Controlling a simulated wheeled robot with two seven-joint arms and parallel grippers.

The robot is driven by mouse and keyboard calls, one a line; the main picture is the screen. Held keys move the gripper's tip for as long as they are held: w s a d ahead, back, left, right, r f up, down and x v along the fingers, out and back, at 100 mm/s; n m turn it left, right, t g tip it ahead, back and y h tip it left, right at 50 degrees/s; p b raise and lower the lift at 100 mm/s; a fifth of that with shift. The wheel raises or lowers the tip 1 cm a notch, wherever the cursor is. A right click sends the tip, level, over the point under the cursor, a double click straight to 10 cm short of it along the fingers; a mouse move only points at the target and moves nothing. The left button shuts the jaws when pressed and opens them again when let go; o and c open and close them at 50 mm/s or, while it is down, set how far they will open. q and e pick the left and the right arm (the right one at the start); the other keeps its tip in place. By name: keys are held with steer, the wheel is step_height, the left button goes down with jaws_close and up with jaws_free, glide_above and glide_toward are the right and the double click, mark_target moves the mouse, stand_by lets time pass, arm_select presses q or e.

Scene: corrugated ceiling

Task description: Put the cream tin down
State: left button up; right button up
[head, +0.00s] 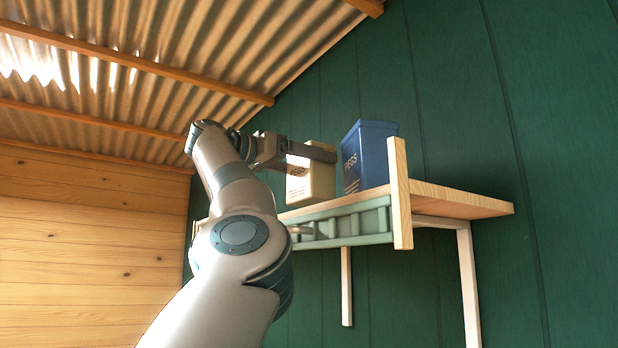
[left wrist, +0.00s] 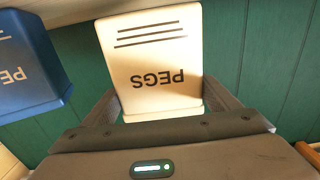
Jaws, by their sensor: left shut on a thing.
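The cream tin (head: 311,184), lettered PEGS, is upright at the wooden shelf (head: 450,199), left of a blue tin (head: 368,157) with the same lettering. My left gripper (head: 310,152) is shut on the cream tin near its top. In the left wrist view the cream tin (left wrist: 152,52) sits between the two fingers, its lettering upside down, and the blue tin (left wrist: 30,65) stands apart to the left. The cream tin's base is close to the shelf's front edge line; I cannot tell whether it touches the board. My right gripper is out of view.
A pale green rail (head: 345,224) runs along the shelf's front, with a wooden upright (head: 400,195) at its right end. The green wall (head: 450,110) is behind. The board right of the upright is bare. A corrugated ceiling with beams slopes overhead.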

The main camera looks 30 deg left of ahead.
mark_target(298, 173)
arm_select(q)
steer(key=shift+f, duration=1.5)
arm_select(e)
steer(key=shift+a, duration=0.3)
arm_select(q)
steer(key=shift+f, duration=0.1)
steer(key=shift+f, duration=0.1)
steer(key=o, duration=1.3)
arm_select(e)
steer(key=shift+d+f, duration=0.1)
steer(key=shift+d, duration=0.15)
arm_select(q)
steer(key=shift+r, duration=0.2)
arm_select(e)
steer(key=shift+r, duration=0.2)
